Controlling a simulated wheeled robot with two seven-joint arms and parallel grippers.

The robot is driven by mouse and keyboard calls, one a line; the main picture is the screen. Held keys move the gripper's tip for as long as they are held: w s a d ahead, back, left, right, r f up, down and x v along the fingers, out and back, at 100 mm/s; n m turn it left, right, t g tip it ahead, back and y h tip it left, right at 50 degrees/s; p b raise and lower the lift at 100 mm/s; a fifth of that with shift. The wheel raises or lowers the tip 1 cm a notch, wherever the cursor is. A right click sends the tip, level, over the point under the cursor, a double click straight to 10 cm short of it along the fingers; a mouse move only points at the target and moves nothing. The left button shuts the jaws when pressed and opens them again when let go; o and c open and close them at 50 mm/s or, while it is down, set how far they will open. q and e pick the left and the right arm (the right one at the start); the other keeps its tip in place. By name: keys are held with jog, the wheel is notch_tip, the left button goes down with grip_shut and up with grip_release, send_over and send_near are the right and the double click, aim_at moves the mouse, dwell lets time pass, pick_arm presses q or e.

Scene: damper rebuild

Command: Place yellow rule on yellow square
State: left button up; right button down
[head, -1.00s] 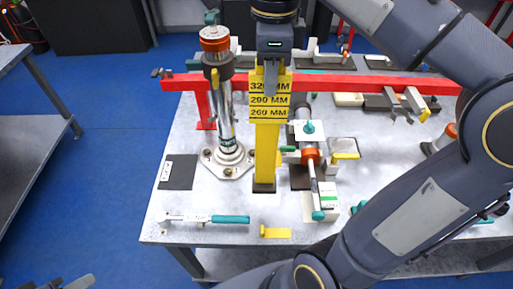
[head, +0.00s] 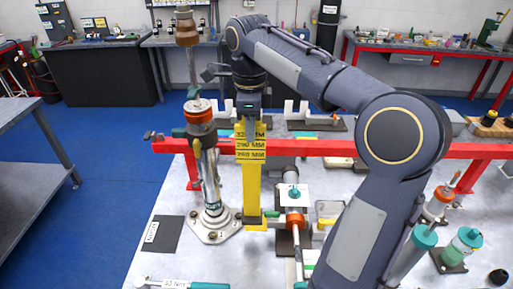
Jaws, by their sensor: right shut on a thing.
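The yellow rule (head: 251,182) is upright, with black millimetre markings across its upper part. My right gripper (head: 250,128) points down and is shut on the rule's top end. A flat yellow patch (head: 256,228) shows at the rule's lower end and may be the yellow square. Most of it is hidden by the rule, and I cannot tell whether the two touch. My left gripper is out of view.
An upright damper (head: 209,180) on a flanged base stands just left of the rule. A red rail (head: 330,148) crosses behind it. A horizontal clamped assembly (head: 294,220) lies to the right. A dark mat (head: 162,234) lies on the left of the table.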

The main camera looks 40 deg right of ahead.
jog(key=shift+w+d+f+b, duration=0.5)
jog(key=shift+d+f, duration=0.2)
jog(key=shift+f, duration=0.85)
jog(key=shift+w+d+f+b, duration=0.5)
jog(key=shift+d+f, duration=0.15)
jog(key=shift+f, duration=0.95)
jog(key=shift+w+d+f+b, duration=0.45)
jog(key=shift+d+f, duration=0.25)
jog(key=shift+f, duration=0.85)
jog(key=c, duration=1.5)
grip_release()
jog(key=shift+o, duration=0.2)
notch_tip(320, 180, up, 12)
jog(key=s+a+f+n+t+y, duration=0.2)
jog(key=s+a+f+n, duration=0.6)
jog(key=n, duration=0.4)
jog(key=s+a+f+n+t+y, duration=0.1)
jog(key=s+a+f+n+t, duration=0.2)
jog(key=s+a+f+n, duration=0.6)
jog(key=s+f+n+p, duration=0.1)
jog(key=s+n, duration=0.2)
jog(key=s, duration=0.1)
jog(key=shift+s+a+t+y, duration=0.2)
jog(key=shift+s+t+y, duration=0.1)
jog(key=shift+y, duration=0.1)
